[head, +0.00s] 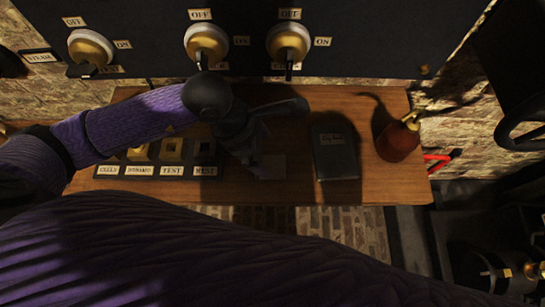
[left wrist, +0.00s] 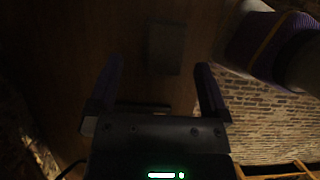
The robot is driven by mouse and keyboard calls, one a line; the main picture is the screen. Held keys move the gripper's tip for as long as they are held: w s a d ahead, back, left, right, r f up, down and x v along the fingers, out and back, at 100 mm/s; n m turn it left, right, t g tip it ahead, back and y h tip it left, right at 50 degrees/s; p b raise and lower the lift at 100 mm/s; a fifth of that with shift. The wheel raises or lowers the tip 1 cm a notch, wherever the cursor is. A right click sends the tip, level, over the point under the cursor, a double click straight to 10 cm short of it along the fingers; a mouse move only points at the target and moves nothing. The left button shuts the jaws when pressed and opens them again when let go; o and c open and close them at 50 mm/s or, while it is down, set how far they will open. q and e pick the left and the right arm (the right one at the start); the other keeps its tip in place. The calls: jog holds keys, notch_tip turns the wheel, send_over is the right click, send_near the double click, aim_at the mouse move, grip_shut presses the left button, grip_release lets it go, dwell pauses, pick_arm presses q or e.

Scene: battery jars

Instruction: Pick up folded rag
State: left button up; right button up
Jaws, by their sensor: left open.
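A small flat grey square, which looks like the folded rag (head: 272,168), lies on the wooden bench near its front edge. My left gripper (head: 258,160) is over the bench beside this square and hides part of it. In the left wrist view my left gripper (left wrist: 157,88) is open, with its two dark fingers apart. A dim grey rectangle, likely the same rag (left wrist: 165,48), lies ahead of the fingertips, apart from them. The light is too dark to show cloth folds. My right gripper is not in view.
A dark book (head: 335,152) lies right of the rag on the bench (head: 405,185). A reddish-brown rounded object with a brass top (head: 398,140) stands farther right. Labelled compartments (head: 171,152) are left of the gripper. A dark panel with brass knobs (head: 206,45) rises behind.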

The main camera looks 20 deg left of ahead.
aim_at(268, 163)
pick_arm(q)
jog(key=x, duration=0.3)
jog(key=b+x, duration=0.1)
jog(key=x, duration=0.1)
jog(key=shift+s+a+f, duration=0.2)
jog(key=shift+s+f, duration=0.1)
jog(key=shift+f, duration=0.05)
